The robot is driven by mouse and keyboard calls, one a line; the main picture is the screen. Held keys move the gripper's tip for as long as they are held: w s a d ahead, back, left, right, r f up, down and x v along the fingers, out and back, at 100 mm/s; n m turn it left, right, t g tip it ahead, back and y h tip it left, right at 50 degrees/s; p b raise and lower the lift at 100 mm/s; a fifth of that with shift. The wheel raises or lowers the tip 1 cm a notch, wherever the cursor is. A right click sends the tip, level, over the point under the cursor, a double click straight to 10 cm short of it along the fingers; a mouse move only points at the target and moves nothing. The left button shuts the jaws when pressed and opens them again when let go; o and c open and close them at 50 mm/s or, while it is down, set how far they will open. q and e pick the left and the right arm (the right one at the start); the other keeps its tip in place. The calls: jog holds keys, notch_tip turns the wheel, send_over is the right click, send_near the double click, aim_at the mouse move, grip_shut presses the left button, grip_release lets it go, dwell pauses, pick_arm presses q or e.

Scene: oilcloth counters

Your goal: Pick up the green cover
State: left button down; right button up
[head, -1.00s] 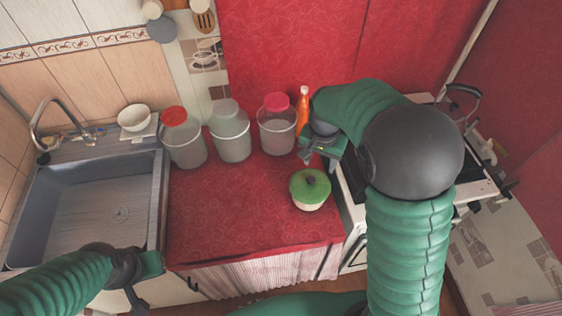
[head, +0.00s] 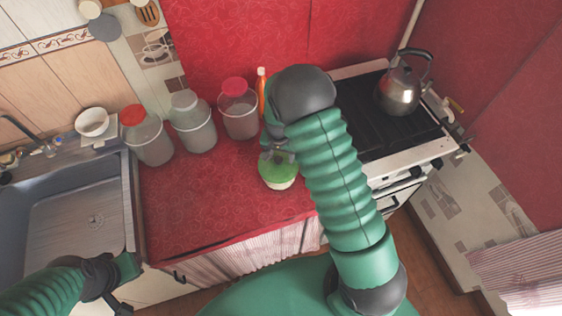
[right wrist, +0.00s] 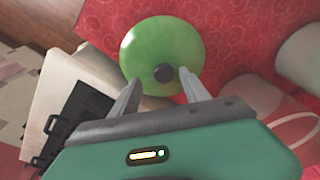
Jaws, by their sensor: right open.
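The green cover (head: 277,170) is a round lid with a dark knob, resting on a pale pot (head: 281,186) near the right end of the red counter. In the right wrist view the cover (right wrist: 150,43) lies just beyond my fingertips, with its dark knob (right wrist: 163,73) between and a little ahead of them. My right gripper (head: 278,153) is open and empty, over the far part of the cover; it also shows in the right wrist view (right wrist: 163,88). My left gripper (head: 124,290) is low at the left, by the sink front; its jaws are unclear.
Several jars stand behind, including a red-lidded one (head: 239,112) and a grey-lidded one (head: 193,125). An orange bottle (head: 261,90) stands beside them. A stove (head: 386,130) with a kettle (head: 398,92) is at right, a sink (head: 60,215) at left. The front counter (head: 200,225) is clear.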

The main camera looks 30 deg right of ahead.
jog(key=shift+a+f, duration=0.1)
jog(key=shift+f, duration=0.4)
jog(key=shift+w+a+f, duration=0.1)
jog(key=shift+w+a, duration=0.05)
jog(key=shift+a, duration=0.55)
jog(key=shift+c, duration=0.4)
jog(key=shift+r, duration=0.2)
jog(key=shift+c, duration=2.4)
jog(key=shift+d+f, duration=0.15)
jog(key=shift+d, duration=0.35)
grip_shut()
pick_arm(q)
jog(key=shift+a, duration=0.5)
jog(key=shift+a+f, duration=0.1)
jog(key=shift+a, duration=0.1)
pick_arm(e)
jog(key=shift+a, duration=0.25)
